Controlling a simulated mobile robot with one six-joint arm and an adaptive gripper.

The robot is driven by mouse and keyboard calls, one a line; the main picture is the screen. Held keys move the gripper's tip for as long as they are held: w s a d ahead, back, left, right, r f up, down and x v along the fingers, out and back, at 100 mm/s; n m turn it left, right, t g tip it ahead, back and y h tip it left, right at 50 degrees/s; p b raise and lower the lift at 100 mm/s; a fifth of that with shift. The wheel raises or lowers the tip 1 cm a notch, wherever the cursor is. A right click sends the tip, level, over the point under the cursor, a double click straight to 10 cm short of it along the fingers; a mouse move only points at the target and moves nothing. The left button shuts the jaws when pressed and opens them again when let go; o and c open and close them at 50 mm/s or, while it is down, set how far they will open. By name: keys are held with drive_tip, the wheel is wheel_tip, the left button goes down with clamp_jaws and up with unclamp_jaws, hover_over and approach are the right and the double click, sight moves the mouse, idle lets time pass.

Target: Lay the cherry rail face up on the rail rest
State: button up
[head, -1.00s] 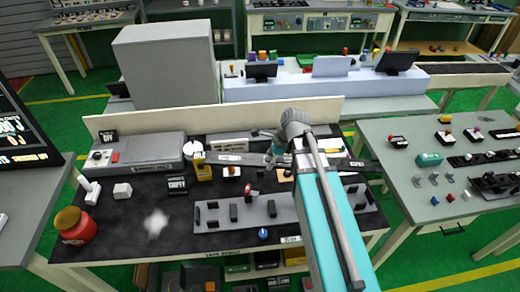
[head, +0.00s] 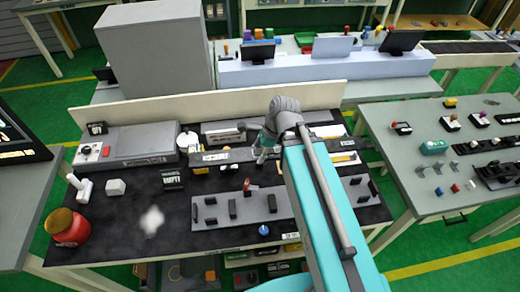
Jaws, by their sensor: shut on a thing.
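My gripper (head: 264,151) is shut on a long dark grey bar with a white label, which I take to be the cherry rail (head: 236,154). It holds the bar roughly level above the bench, crosswise in the head view. My arm hides part of the bar, and its right part shows beyond the arm. The label text is too small to read surely, and I cannot tell which side is the face. A grey plate with several dark upright blocks, apparently the rail rest (head: 290,203), lies nearer the bench's front edge. My arm covers part of it.
A grey box with a control panel (head: 135,146) stands at the back left of the bench. A red jar (head: 68,228) and a white block (head: 115,187) are at left. A second table (head: 440,190) is at right.

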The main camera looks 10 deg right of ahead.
drive_tip(key=shift+w, duration=0.15)
drive_tip(key=shift+w+f+b, duration=0.95)
drive_tip(key=shift+w+f, duration=0.05)
drive_tip(key=shift+w, duration=14)
wheel_tip(320, 180, down, 10)
drive_tip(key=b, duration=0.9)
drive_tip(key=shift+s+r+b, duration=0.15)
drive_tip(key=shift+r+b, duration=0.05)
drive_tip(key=shift+b, duration=0.1)
drive_tip(key=o, duration=1.1)
drive_tip(key=shift+c, duration=0.2)
drive_tip(key=shift+r, duration=0.2)
